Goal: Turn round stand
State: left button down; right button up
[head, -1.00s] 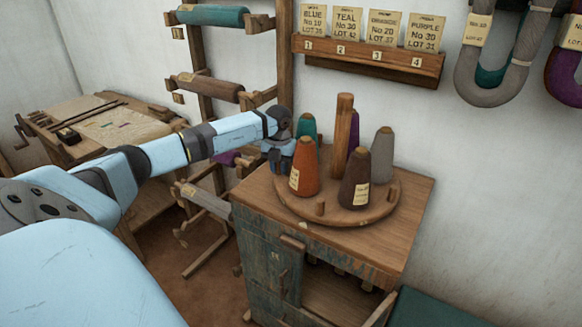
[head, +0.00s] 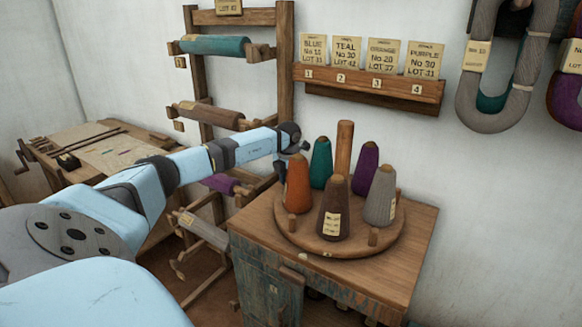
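Around the post stand upright yarn cones: orange (head: 297,188) at left, teal (head: 321,163) at back left, purple (head: 366,168) at back right, grey (head: 381,198) at right, brown (head: 333,212) in front. My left gripper (head: 281,171) points down at the stand's left rear edge. The orange cone partly hides it, so I cannot see its fingers or whether it touches a peg. My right gripper is out of view.
The wooden cabinet (head: 415,225) carries the stand, with bare top at its right. Behind are a card rack (head: 365,85) on the wall and a frame with yarn rolls (head: 213,46). Hanks (head: 492,80) hang at upper right. A workbench (head: 100,150) stands left.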

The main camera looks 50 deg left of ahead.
pick_arm(q)
jog(key=shift+w+a+m+b, duration=0.2)
jog(key=shift+w+m, duration=0.35)
jog(key=shift+w, duration=0.35)
jog(key=shift+w+a+m+b, duration=0.1)
jog(key=shift+w+m+b, duration=0.1)
jog(key=shift+w+m, duration=0.6)
jog(key=shift+w+a+m+b, duration=0.2)
jog(key=shift+w+m, duration=0.15)
jog(key=shift+w, duration=0.7)
jog(key=c, duration=1)
grip_release()
jog(key=shift+r, duration=0.1)
notch_tip(320, 180, up, 14)
jog(key=shift+f, duration=0.25)
